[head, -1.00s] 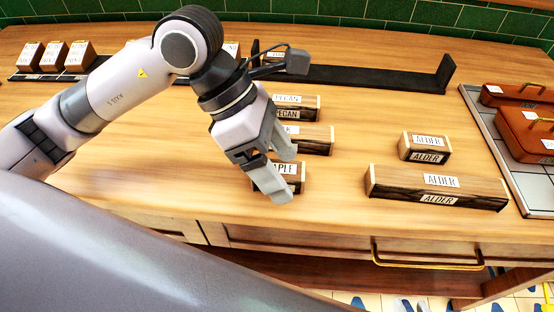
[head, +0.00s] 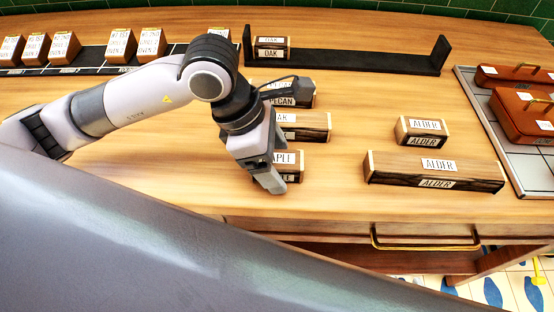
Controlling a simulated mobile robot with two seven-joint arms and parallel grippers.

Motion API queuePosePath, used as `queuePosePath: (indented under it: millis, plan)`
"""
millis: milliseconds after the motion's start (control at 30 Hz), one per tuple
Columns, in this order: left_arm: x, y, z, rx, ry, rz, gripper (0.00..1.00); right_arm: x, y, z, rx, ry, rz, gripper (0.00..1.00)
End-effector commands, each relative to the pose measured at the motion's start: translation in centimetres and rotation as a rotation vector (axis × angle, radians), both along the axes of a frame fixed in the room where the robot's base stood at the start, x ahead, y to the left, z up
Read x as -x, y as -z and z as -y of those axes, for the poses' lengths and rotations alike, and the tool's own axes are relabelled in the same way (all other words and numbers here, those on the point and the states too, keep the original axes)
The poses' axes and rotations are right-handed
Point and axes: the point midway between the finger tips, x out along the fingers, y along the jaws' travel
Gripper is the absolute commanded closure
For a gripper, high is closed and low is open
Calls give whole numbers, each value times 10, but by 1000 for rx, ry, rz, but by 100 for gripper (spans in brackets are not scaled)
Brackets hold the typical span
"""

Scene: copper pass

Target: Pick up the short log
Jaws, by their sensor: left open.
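Several wooden logs with name labels lie on the wooden counter (head: 210,190). A short log labelled ALDER (head: 420,132) lies right of centre, behind a long ALDER log (head: 435,170). In a column left of them lie a log whose label ends in "APLE" (head: 290,166), one labelled with "AK" showing (head: 313,126), and a PECAN log (head: 302,97). My left gripper (head: 270,183) points down at the left end of the "APLE" log, hiding part of it. It is open; I cannot tell whether its fingers straddle the log. My right gripper is not in view.
A black rack (head: 380,64) at the back holds an OAK log (head: 270,47). Several labelled blocks (head: 120,46) stand on a strip at the back left. Brown cases (head: 522,112) sit on a grey tray (head: 497,153) at the right. The counter between the log column and the ALDER logs is clear.

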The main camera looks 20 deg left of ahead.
Motion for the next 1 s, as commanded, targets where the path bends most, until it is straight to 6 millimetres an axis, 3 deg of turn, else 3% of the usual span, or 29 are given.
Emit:
queuePosePath:
  millis: [167,333,367,767,1000]
  plan:
    - [0,0,0,0,0,0,21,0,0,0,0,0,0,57]
    - [0,0,0,0,0,0,73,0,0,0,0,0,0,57]
    - [0,0,0,0,0,0,79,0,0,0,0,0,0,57]
    - [-1,-6,0,3,0,2,80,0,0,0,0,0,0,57]
    - [-1,-40,1,4,0,6,80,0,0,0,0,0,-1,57]
